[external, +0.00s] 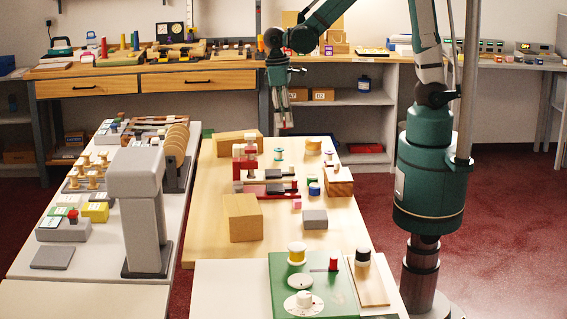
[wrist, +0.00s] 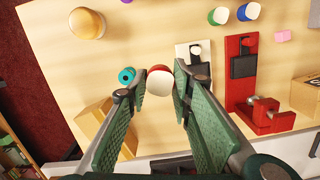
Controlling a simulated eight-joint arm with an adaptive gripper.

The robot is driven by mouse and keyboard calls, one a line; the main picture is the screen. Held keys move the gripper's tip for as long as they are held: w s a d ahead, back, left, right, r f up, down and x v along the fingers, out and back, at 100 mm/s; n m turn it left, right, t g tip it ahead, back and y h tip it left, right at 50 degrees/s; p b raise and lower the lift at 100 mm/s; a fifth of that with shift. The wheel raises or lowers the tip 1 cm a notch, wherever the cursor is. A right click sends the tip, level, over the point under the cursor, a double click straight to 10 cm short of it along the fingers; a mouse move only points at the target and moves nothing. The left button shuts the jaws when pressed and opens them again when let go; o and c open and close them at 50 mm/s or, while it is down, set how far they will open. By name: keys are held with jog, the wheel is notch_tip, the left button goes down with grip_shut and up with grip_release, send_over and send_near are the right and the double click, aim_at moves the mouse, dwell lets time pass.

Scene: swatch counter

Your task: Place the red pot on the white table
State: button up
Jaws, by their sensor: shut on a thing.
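The red pot (wrist: 159,71), a small round red thing with a pale face, sits between the fingertips of my gripper (wrist: 159,90) in the wrist view. In the external view my gripper (external: 284,118) points down, high over the far part of the wooden table (external: 207,225), with a bit of red at its tips. The pot is held clear of the tabletop. A white table (external: 30,262) runs along the left of the wooden one, and another pale white top (external: 225,285) is in front. I cannot tell which one is meant.
The wooden table holds red stands (external: 243,160), wooden blocks (external: 242,218), a grey block (external: 314,219) and small spools. A green board (external: 345,295) lies on the front one.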

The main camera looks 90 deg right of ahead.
send_over(286, 168)
jog(key=shift+w+a+f, duration=0.1)
jog(key=shift+f, duration=1.4)
jog(key=shift+w+a+f, duration=0.1)
jog(key=shift+f, duration=1.35)
jog(key=shift+f, duration=0.1)
jog(key=shift+f+b, duration=0.5)
jog(key=shift+f, duration=2.3)
jog(key=shift+f+b, duration=0.35)
jog(key=shift+f, duration=1.7)
jog(key=shift+f, duration=0.25)
jog(key=o, duration=0.9)
jog(key=shift+r, duration=0.1)
jog(key=shift+o, duration=0.2)
jog(key=shift+r, duration=0.2)
